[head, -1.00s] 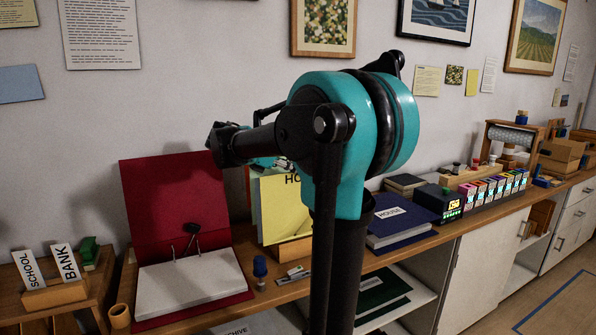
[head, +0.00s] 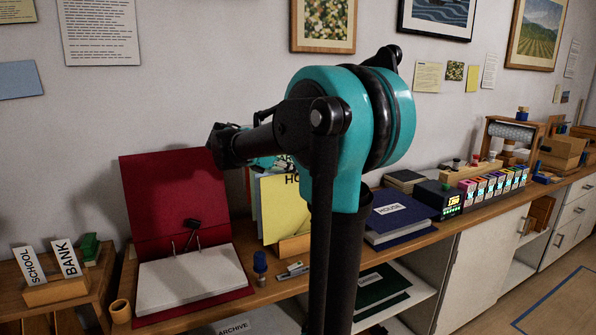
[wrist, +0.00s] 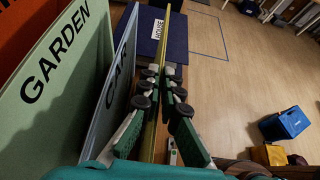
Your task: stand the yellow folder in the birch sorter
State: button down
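The yellow folder (head: 284,208) stands upright at the birch sorter (head: 294,246), behind its low front block. Dark letters show at the folder's top; my arm hides its right part. In the wrist view the yellow folder (wrist: 163,45) is seen edge-on as a thin strip. My gripper (wrist: 162,72) has one finger on each side of it, the tips close against it. A pale blue CAR folder (wrist: 117,75) and a green GARDEN folder (wrist: 60,85) stand just left of the fingers. In the head view my gripper is mostly hidden behind my arm.
An open red binder (head: 180,205) with white paper lies left of the sorter. A blue HOUSE binder (head: 400,218) lies to the right. A small blue-topped stamp (head: 260,266) stands near the shelf edge. A blue crate (wrist: 285,124) is on the floor.

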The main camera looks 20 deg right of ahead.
jog(key=shift+f, duration=2.3)
dwell(0.5)
jog(key=c, duration=1.6)
grip_release()
jog(key=shift+c, duration=0.2)
jog(key=shift+a, duration=0.1)
jog(key=v, duration=1.2)
